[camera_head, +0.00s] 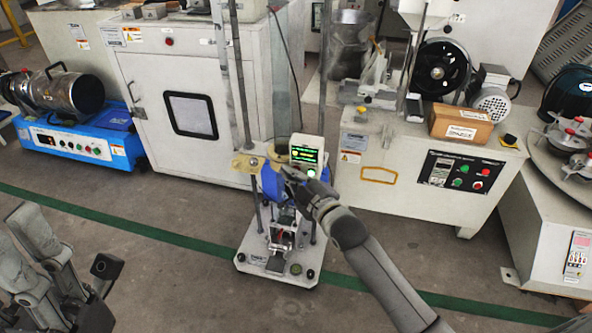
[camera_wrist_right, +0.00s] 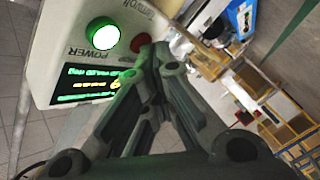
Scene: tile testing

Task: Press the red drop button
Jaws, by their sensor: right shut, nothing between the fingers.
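The red button (camera_wrist_right: 138,43) is on the face of a light control box (camera_wrist_right: 62,30), which also shows in the head view (camera_head: 304,143) on the tall drop tester (camera_head: 250,259). In the right wrist view my right gripper (camera_wrist_right: 160,52) is shut and empty. Its fingertips appear just beside the red button; I cannot tell whether they touch it. In the head view the right gripper (camera_head: 288,174) is just below the box, and the red button cannot be made out. My left gripper (camera_head: 40,250) is at the lower left, its jaw state unclear.
A lit green POWER button (camera_wrist_right: 102,34) and a display (camera_wrist_right: 85,84) are on the same box. A white cabinet (camera_head: 150,110) stands behind left and a machine with a control panel (camera_head: 459,172) to the right. The floor in front is clear.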

